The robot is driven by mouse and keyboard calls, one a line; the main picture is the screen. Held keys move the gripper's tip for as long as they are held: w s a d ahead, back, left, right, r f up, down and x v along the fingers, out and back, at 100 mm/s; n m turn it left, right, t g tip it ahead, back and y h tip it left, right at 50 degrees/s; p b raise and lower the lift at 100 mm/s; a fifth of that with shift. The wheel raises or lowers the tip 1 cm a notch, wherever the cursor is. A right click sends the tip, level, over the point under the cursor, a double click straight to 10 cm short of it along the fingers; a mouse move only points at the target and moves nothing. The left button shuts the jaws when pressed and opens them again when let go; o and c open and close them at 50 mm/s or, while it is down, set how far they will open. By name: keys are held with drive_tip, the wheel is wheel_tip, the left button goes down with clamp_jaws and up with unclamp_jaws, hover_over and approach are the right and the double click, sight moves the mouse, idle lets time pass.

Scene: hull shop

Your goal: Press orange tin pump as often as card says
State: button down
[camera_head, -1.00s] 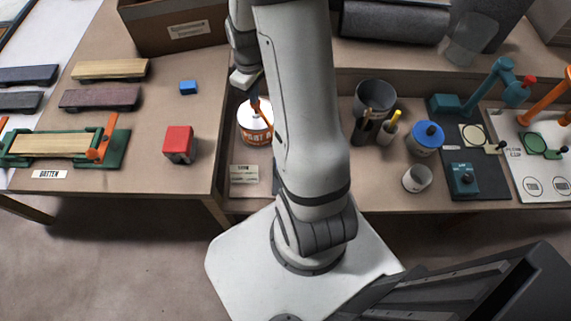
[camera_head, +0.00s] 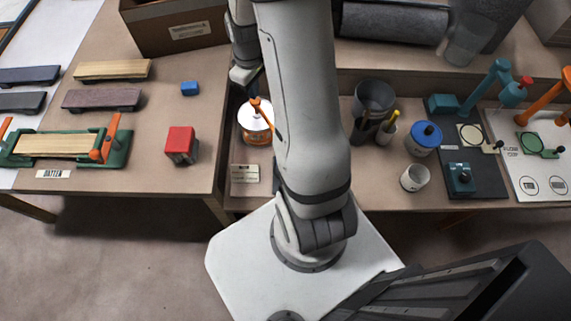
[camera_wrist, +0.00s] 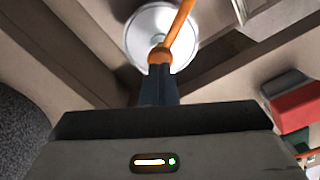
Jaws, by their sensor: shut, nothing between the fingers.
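The tin (camera_head: 247,124) with a white top stands on the bench left of my arm. Its orange pump (camera_head: 257,108) has a spout pointing down and right. My gripper (camera_head: 254,92) is shut and empty, just above the pump head. In the wrist view, the shut fingertips (camera_wrist: 158,72) line up with the orange pump head (camera_wrist: 159,54) over the round white top (camera_wrist: 143,40). I cannot tell whether they touch. A small card (camera_head: 244,174) lies in front of the tin; its writing is too small to read.
A grey bin (camera_head: 374,97), a blue-lidded jar (camera_head: 425,138) and a white mug (camera_head: 415,178) stand right of my arm. A cardboard box (camera_head: 172,30) is behind.

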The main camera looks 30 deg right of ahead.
drive_tip(key=shift+f, duration=0.1)
drive_tip(key=shift+f+b, duration=1.2)
drive_tip(key=shift+f, duration=0.2)
drive_tip(key=shift+r, duration=0.1)
drive_tip(key=shift+r+p, duration=1.1)
drive_tip(key=shift+r, duration=0.3)
wheel_tip(320, 180, up, 6)
drive_tip(key=p, duration=0.4)
